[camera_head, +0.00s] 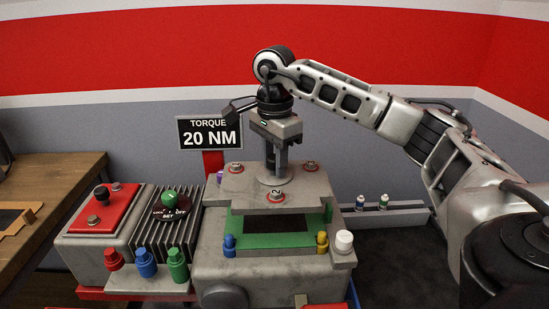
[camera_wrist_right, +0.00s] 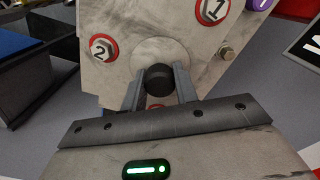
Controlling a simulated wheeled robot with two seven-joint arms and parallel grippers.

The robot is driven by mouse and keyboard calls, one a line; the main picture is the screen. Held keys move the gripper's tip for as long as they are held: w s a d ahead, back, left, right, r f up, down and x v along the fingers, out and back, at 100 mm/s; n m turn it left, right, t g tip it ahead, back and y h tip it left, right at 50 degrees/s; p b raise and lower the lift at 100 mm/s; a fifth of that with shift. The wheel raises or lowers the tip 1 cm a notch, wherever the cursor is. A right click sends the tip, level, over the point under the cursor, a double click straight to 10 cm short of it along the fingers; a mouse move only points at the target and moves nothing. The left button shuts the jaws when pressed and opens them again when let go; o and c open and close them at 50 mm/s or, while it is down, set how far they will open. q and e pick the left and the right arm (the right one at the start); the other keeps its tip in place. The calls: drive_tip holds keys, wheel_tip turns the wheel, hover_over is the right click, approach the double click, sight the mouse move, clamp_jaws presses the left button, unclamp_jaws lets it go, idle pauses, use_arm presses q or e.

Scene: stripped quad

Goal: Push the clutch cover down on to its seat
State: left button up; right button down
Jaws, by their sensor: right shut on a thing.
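The clutch cover (camera_head: 252,192) is a worn grey plate with red-ringed bolt spots numbered 1, 2 and 3. It is over the grey housing (camera_head: 215,265), and a green gasket-like frame (camera_head: 310,222) shows below its front edge. My right gripper (camera_head: 275,168) points down at the cover's middle. In the right wrist view its fingers (camera_wrist_right: 158,88) are shut on a dark round knob (camera_wrist_right: 158,76) standing on the cover (camera_wrist_right: 125,75). My left gripper is not in view.
Left of the housing are a red-topped box (camera_head: 122,205), a ribbed block with a green knob (camera_head: 169,200), and red, blue and green capped pieces. A torque sign (camera_head: 210,132) reading 20 NM stands behind. A wooden bench (camera_head: 60,185) is at far left, a low grey rail (camera_head: 400,217) at right.

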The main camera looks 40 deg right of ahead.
sight(274, 175)
drive_tip(key=shift+f+b, duration=0.45)
drive_tip(key=shift+f, duration=0.3)
drive_tip(key=shift+f+b, duration=1.15)
drive_tip(key=shift+f, duration=0.65)
use_arm(q)
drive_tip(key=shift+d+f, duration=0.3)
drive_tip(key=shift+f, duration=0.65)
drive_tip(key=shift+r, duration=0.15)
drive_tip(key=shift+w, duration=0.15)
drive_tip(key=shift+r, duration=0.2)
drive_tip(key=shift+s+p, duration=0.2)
drive_tip(key=shift+p, duration=0.15)
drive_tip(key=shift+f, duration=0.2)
use_arm(e)
drive_tip(key=shift+f, duration=0.35)
use_arm(q)
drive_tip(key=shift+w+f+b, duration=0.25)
drive_tip(key=shift+b, duration=0.3)
use_arm(e)
drive_tip(key=shift+f, duration=0.5)
